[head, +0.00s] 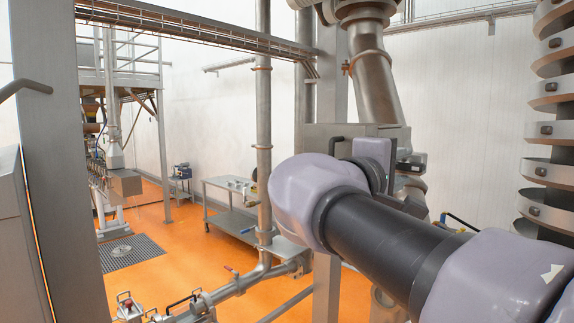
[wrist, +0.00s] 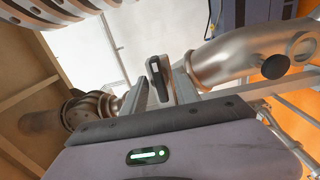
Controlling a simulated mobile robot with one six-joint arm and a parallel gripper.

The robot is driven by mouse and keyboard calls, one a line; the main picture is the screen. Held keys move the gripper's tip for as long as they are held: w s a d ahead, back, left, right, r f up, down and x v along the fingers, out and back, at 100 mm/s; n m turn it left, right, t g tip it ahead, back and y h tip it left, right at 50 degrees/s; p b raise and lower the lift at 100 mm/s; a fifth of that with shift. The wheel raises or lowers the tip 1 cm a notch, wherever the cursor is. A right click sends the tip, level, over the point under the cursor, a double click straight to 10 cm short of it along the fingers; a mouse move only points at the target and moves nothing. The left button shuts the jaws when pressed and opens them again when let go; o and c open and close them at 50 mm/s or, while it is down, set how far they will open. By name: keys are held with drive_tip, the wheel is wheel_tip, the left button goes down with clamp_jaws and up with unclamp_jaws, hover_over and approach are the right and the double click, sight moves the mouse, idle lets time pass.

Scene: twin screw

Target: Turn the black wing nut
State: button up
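In the wrist view, my gripper (wrist: 160,88) points at the steel pipework with its two grey fingers apart. A narrow, upright black piece (wrist: 154,68) with a pale face shows between and just beyond the fingertips; it looks like the black wing nut. I cannot tell whether a finger touches it. A rounded black knob (wrist: 275,67) sits on the steel pipe to the right of the fingers. In the head view my purple and black arm covers most of the gripper, and the wing nut cannot be made out.
A curved steel pipe (wrist: 225,55) passes close to the right of my fingers, and a steel fitting (wrist: 92,106) is at the left. In the head view a steel column (head: 334,75), a spiral conveyor (head: 552,100) and low pipework (head: 230,286) surround the arm. A steel cart (head: 232,217) stands on orange floor.

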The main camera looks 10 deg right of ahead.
drive_tip(key=p+v, duration=0.1)
drive_tip(key=v, duration=1.6)
drive_tip(key=shift+s+p, duration=0.2)
drive_tip(key=shift+p, duration=0.2)
drive_tip(key=shift+a, duration=0.1)
